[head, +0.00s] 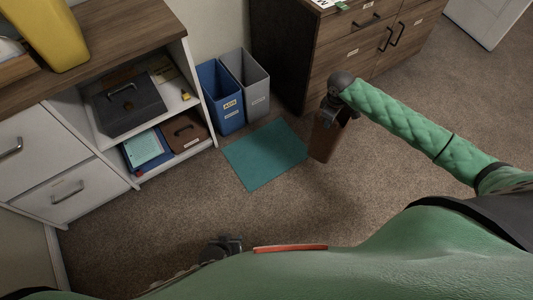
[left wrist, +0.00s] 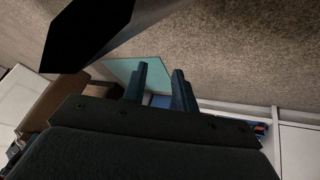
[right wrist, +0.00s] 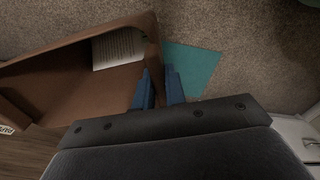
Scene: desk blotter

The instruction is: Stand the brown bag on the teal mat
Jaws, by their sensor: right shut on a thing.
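The brown bag (head: 324,139) hangs under my right gripper (head: 340,98), just right of the teal mat (head: 265,154) in the head view. The right wrist view shows the bag (right wrist: 90,80) open at the top, with a printed paper inside. My right gripper (right wrist: 160,88) is shut on the edge of its wall. I cannot tell whether its base touches the floor. The mat lies flat and bare on the carpet; it also shows in the right wrist view (right wrist: 192,66). My left gripper (head: 222,247) is empty, its fingers (left wrist: 161,85) apart, low near my body.
A blue bin (head: 222,98) and a grey bin (head: 252,85) stand behind the mat. A shelf unit (head: 170,165) with boxes is at the left. A wooden cabinet (head: 285,60) stands behind the bag. The carpet in front of the mat is clear.

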